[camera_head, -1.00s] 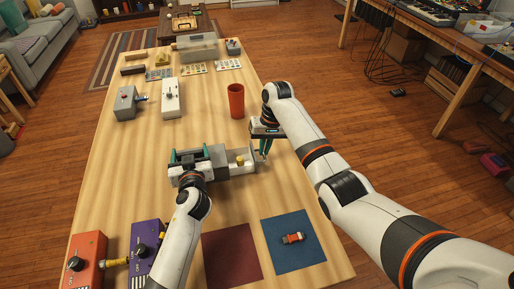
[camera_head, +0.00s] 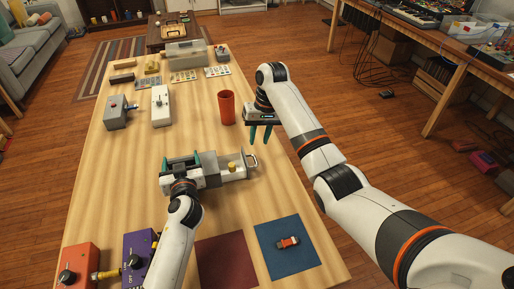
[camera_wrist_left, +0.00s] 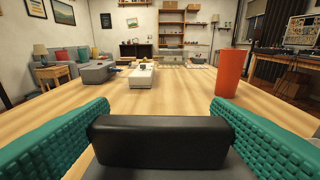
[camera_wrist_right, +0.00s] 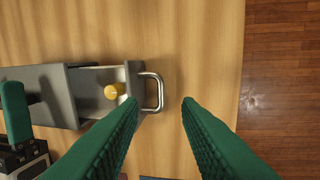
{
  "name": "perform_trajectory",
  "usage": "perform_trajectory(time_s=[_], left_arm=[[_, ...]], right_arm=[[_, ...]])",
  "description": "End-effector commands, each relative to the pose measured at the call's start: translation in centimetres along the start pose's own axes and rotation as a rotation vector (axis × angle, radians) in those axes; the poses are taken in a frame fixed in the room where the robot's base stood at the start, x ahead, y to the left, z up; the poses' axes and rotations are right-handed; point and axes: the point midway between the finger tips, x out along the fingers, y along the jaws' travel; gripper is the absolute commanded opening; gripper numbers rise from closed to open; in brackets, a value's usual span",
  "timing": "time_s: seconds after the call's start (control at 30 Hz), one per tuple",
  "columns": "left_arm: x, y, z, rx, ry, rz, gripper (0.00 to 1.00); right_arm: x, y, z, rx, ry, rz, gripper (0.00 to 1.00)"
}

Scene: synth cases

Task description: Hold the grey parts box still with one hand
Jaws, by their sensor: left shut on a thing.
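The grey parts box (camera_head: 210,173) lies on the wooden table with its drawer (camera_head: 241,171) pulled out to the right. A small yellow piece (camera_wrist_right: 114,91) sits in the drawer, and a metal handle (camera_wrist_right: 158,92) is on its front. My left gripper (camera_head: 183,160) is shut on the box's left part; its left wrist view shows a black bar (camera_wrist_left: 160,142) between the teal fingers. My right gripper (camera_head: 259,140) is open and empty, above and beyond the handle, apart from it. It also shows open in the right wrist view (camera_wrist_right: 160,102).
An orange cup (camera_head: 227,107) stands behind the box. A blue mat (camera_head: 275,262) with a small red-and-black item (camera_head: 288,242) and a dark red mat (camera_head: 226,262) lie at the front. Orange (camera_head: 80,265) and purple (camera_head: 139,250) boxes stand front left. Bare table surrounds the parts box.

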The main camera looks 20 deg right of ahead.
Motion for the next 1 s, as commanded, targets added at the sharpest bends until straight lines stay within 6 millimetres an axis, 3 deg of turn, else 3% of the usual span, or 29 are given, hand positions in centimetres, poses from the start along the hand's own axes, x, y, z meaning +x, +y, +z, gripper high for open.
perform_trajectory(time_s=[0.1, 0.3, 0.77, 0.8, 0.9, 1.0], left_arm=[[0.0, 0.1, -0.2, 0.002, 0.003, 0.003, 0.45], [0.0, 0.1, -0.2, 0.002, 0.003, 0.003, 0.45], [0.0, 0.1, -0.2, 0.002, 0.003, 0.003, 0.45], [0.0, 0.1, -0.2, 0.002, 0.003, 0.003, 0.79], [0.0, 0.1, -0.1, 0.002, 0.002, 0.002, 0.96], [0.0, 0.1, -0.1, 0.001, 0.002, 0.002, 0.98]], right_arm=[[-2.5, -0.1, 0.1, 0.0, -0.003, 0.0, 0.31], [-4.8, -0.1, 0.0, 0.0, 0.0, 0.0, 0.31], [-5.2, -0.1, 0.0, 0.0, 0.001, 0.0, 0.31], [-5.2, -0.1, 0.0, 0.0, 0.001, 0.0, 0.31], [-5.2, -0.1, 0.0, 0.0, 0.001, 0.0, 0.31], [-5.2, -0.1, 0.0, 0.0, 0.001, 0.0, 0.31]])
